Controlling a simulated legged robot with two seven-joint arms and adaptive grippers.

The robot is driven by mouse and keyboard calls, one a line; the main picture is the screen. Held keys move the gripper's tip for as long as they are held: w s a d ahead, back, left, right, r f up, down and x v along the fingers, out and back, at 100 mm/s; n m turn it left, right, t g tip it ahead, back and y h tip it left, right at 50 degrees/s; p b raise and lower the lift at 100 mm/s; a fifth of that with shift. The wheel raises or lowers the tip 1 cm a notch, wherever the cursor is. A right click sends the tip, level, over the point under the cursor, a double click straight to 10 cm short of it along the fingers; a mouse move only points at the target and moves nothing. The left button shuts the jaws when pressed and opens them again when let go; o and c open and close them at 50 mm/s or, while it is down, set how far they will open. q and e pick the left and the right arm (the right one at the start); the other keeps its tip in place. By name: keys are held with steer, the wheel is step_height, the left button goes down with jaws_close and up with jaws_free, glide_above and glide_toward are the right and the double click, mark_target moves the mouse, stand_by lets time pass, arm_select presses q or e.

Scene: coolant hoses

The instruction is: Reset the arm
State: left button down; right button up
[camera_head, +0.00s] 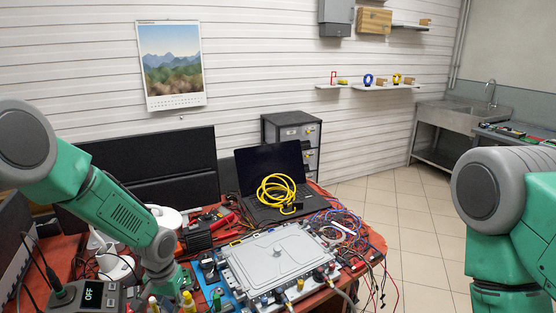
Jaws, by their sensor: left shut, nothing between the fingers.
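My left arm (112,207) comes in from the left, green with grey joints, and reaches down over the left part of the red table (374,238). My left gripper (167,284) is at its lower end, small and partly lost among the bottles and clutter. It is shut and empty, left of the grey metal case (278,257). My right arm (502,200) stands bent at the right edge, away from the table. Its gripper is outside the picture.
A black laptop (266,163) with a coiled yellow hose (277,190) stands behind the case. Tangled wires (345,231) lie to its right. A display box reading OFF (90,295) is at lower left. Tiled floor (400,215) between table and right arm is clear.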

arm_select(q)
steer(key=shift+s+d+f, duration=0.55)
steer(key=shift+s+f, duration=0.2)
steer(key=shift+s, duration=0.05)
steer(key=s+f+h, duration=0.1)
steer(key=s+f, duration=0.3)
steer(key=s, duration=0.6)
steer(key=s+f+h, duration=0.1)
steer(key=s+f, duration=0.3)
steer(key=s, duration=0.5)
steer(key=s+a+r+n+y, duration=0.1)
steer(key=s+r, duration=0.1)
steer(key=s, duration=0.7)
steer(key=s+a+r+y, duration=0.1)
steer(key=s+a+r, duration=0.1)
steer(key=s, duration=0.6)
step_height(320, 180, down, 12)
steer(key=w+b, duration=0.2)
steer(key=b, duration=0.9)
steer(key=shift+w+r+m+t, duration=0.2)
steer(key=shift+w+m+t, duration=0.1)
steer(key=shift+m, duration=0.1)
arm_select(e)
step_height(320, 180, down, 11)
steer(key=s, duration=0.1)
steer(key=shift+a, duration=0.3)
